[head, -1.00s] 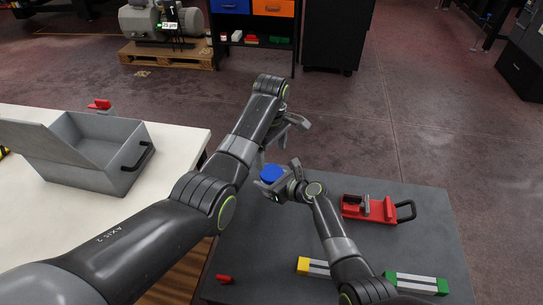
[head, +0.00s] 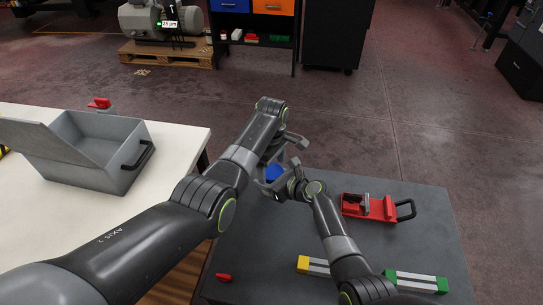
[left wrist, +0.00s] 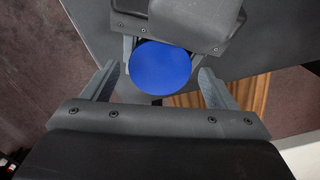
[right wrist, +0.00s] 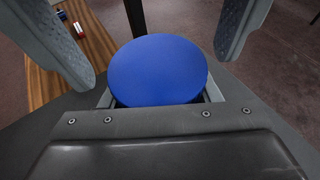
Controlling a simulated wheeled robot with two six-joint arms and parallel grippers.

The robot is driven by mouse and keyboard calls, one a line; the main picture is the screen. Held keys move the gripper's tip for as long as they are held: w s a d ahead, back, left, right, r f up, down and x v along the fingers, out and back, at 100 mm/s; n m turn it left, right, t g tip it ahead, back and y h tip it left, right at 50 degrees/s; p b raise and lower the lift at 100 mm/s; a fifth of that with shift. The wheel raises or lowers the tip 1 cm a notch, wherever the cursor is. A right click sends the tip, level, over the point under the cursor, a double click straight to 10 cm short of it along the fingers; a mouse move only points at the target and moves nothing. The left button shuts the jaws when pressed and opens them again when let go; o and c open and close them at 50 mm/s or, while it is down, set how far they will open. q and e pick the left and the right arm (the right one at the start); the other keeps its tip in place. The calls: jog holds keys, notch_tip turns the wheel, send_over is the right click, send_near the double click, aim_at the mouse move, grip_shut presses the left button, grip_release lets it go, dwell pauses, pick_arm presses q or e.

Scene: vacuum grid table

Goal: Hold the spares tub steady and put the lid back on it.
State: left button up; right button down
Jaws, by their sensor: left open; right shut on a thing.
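The round blue lid (head: 275,173) shows as a flat disc above the jaws of my right gripper (head: 280,181). It also fills the middle of the right wrist view (right wrist: 158,70) and the left wrist view (left wrist: 160,68). My right gripper is shut on the spares tub, whose body is mostly hidden under the disc; the disc appears to sit on top of it. My left gripper (left wrist: 160,78) is open, its two fingers on either side of the disc with visible gaps. Whether the lid is fully seated cannot be told.
A red fixture with a black handle (head: 377,208) lies right on the dark table (head: 420,240). Yellow-ended (head: 312,265) and green-ended (head: 417,282) bars and a small red piece (head: 224,277) lie at the front. A grey open box (head: 96,152) stands on the white table left.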

pick_arm(q)
jog(key=shift+f, duration=0.5)
jog(key=c, duration=1)
jog(key=shift+m, duration=1.6)
jog(key=o, duration=1.1)
jog(key=shift+c, duration=0.2)
